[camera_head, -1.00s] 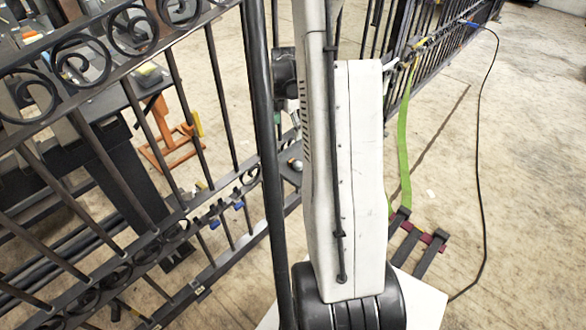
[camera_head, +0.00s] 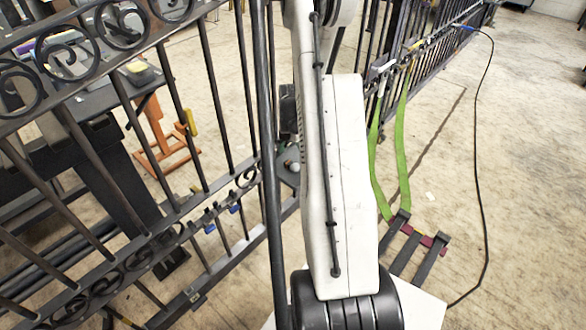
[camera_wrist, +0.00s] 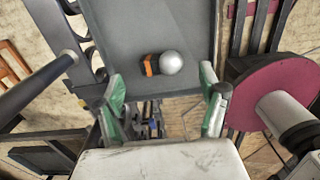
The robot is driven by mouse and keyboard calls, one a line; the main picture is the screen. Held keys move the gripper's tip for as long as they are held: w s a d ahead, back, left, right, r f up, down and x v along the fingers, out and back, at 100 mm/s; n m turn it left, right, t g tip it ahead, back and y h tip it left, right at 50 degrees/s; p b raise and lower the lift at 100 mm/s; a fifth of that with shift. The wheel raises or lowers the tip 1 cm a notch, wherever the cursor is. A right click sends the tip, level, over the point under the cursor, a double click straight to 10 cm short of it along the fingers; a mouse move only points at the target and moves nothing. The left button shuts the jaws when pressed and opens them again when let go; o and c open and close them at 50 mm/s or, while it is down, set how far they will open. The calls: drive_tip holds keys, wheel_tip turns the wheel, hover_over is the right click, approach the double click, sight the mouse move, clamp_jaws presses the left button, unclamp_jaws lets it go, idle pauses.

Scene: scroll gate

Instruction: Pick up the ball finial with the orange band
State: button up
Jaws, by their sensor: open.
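The ball finial (camera_wrist: 171,62) lies on its side on a dark grey flat surface (camera_wrist: 120,35) in the wrist view. Its ball is silver-grey, and an orange band sits to the left of the ball with a dark end beyond it. My gripper (camera_wrist: 162,88) is open and empty, with green-sided fingers to the left and right of the finial and a little nearer the camera. The finial appears between the finger lines, apart from both. In the head view a small ball (camera_head: 294,166) shows on a dark plate beside my arm; its band is too small to tell.
A black iron scroll gate (camera_head: 210,215) stands to the left and continues at the back right. A dark pole (camera_wrist: 35,90) is left of my gripper, and a maroon disc (camera_wrist: 265,95) is right. Green straps (camera_head: 402,150) and a black cable (camera_head: 480,180) lie at the right.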

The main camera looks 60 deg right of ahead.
sight(292, 163)
wheel_tip(292, 163, down, 5)
drive_tip(key=shift+a+f+b, duration=0.1)
drive_tip(key=shift+a+b, duration=0.05)
drive_tip(key=shift+b, duration=0.9)
drive_tip(key=shift+s, duration=0.1)
drive_tip(key=c, duration=1.5)
drive_tip(key=shift+r, duration=0.2)
drive_tip(key=shift+c, duration=0.2)
